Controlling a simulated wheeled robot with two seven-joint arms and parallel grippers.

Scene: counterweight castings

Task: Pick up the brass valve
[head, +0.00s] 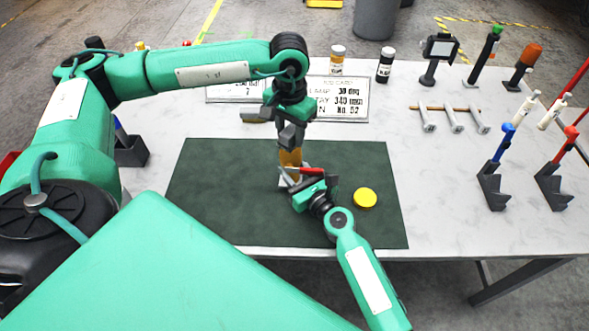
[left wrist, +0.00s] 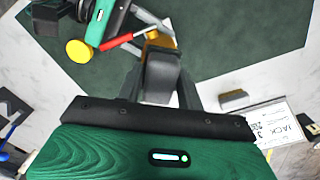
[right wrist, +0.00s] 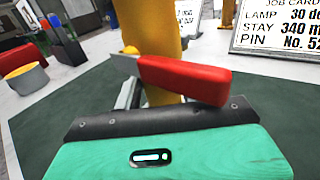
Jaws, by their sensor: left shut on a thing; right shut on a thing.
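The brass valve (head: 291,157) stands upright over the dark green mat, an orange-yellow body with a red lever (head: 312,170) out to its right. It also shows in the right wrist view (right wrist: 150,30), with the red lever (right wrist: 185,80) crossing in front. My left gripper (head: 291,143) comes down from above and is shut on the valve's upper part. My right gripper (head: 297,184) reaches in low from the front right and is shut on the valve; the lever partly hides its fingers. The valve's lower end is mostly hidden, so I cannot tell whether it touches the mat.
A yellow disc (head: 365,197) lies on the mat (head: 215,200) to the right. Stands with blue and red tops (head: 495,180) are at the right.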

